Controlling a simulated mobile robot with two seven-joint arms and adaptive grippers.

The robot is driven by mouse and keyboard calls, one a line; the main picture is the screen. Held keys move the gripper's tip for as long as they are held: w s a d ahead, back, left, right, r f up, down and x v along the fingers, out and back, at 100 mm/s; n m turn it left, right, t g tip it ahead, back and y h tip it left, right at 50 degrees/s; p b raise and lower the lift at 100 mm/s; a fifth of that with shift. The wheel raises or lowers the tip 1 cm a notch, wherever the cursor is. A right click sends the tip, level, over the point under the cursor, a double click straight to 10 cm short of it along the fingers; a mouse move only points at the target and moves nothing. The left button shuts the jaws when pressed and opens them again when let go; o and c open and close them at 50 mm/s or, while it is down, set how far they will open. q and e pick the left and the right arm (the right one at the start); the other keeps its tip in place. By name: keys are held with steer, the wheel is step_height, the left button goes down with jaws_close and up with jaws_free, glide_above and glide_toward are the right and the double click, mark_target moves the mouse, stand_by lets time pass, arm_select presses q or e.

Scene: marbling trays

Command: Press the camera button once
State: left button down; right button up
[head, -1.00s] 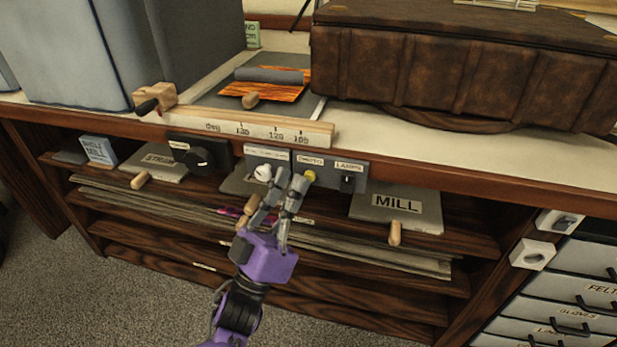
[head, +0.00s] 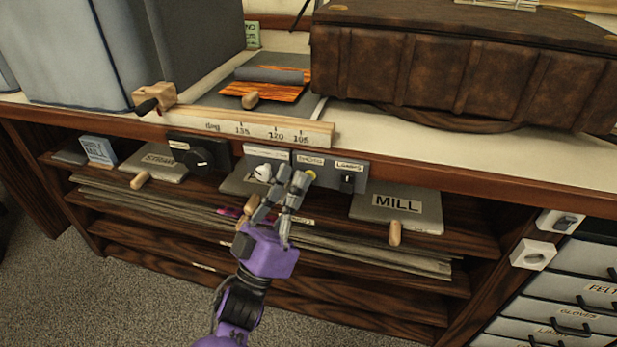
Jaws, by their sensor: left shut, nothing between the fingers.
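A small yellow button (head: 311,174) sits on a grey panel (head: 326,183) under the counter edge, below a label that seems to read PHOTO. My left gripper (head: 290,175) reaches up from below with its fingers shut and empty. Its fingertips are just left of the yellow button and partly cover it. I cannot tell whether they touch it. A white round knob (head: 263,172) is just left of the fingers. My right gripper is not in view.
A black switch (head: 347,182) labelled LAMPS is right of the button. A black dial (head: 200,158) is further left. The wooden counter edge (head: 420,165) overhangs the panel.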

arm_select(q)
steer(key=shift+s, duration=0.15)
steer(key=shift+s+a+p, duration=0.3)
steer(key=shift+s+p, duration=0.2)
steer(key=shift+s, duration=0.25)
steer(key=shift+s, duration=0.1)
steer(key=s, duration=0.1)
steer(key=s+a+p, duration=0.1)
steer(key=s, duration=0.1)
steer(key=s+p, duration=0.1)
steer(key=shift+s+a, duration=0.25)
steer(key=shift+s, duration=0.05)
stand_by(0.5)
